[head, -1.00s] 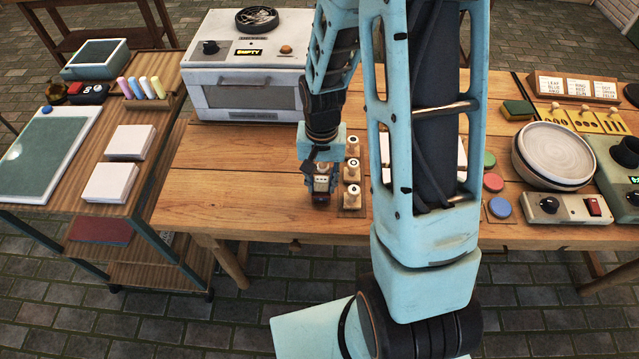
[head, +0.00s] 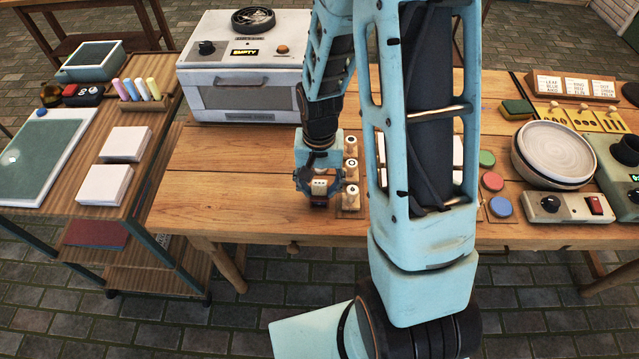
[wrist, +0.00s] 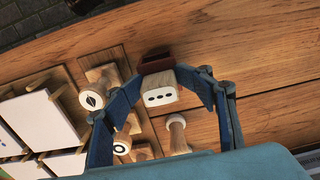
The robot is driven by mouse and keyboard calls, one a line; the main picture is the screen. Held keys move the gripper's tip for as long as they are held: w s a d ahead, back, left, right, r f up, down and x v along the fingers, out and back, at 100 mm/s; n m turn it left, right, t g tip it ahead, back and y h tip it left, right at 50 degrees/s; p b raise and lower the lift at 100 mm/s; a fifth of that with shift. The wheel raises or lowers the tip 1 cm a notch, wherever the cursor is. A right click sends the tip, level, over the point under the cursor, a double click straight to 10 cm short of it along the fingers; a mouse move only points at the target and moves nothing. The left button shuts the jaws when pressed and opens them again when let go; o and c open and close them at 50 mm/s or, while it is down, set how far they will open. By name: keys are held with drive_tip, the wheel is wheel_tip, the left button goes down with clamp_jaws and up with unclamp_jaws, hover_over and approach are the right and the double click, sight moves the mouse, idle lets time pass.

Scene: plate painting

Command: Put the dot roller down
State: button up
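The dot roller shows in the wrist view as a white block with three dark dots (wrist: 160,97) and a dark red roller (wrist: 156,62) at its far end. In the head view the dot roller (head: 319,187) is at the table's front part, left of a row of stamps. It appears to rest on the table. My gripper (head: 319,184) is low over it, with its fingers spread to either side. In the wrist view my gripper (wrist: 160,85) has one blue finger on each side of the roller. Any small gap at the fingertips is hard to make out.
Round-topped stamps (head: 351,191) stand close to the right of my gripper. Tiles lie behind my arm. A white kiln (head: 245,92) stands at the back left, and a round plate (head: 556,152) sits at the right. The wooden table (head: 235,185) is clear to the left.

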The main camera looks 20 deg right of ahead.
idle(0.4)
drive_tip(key=shift+w+r, duration=0.1)
drive_tip(key=shift+r+p, duration=0.25)
drive_tip(key=shift+p, duration=0.15)
wheel_tip(320, 180, up, 13)
drive_tip(key=p, duration=0.1)
drive_tip(key=shift+f, duration=0.15)
drive_tip(key=shift+w, duration=0.1)
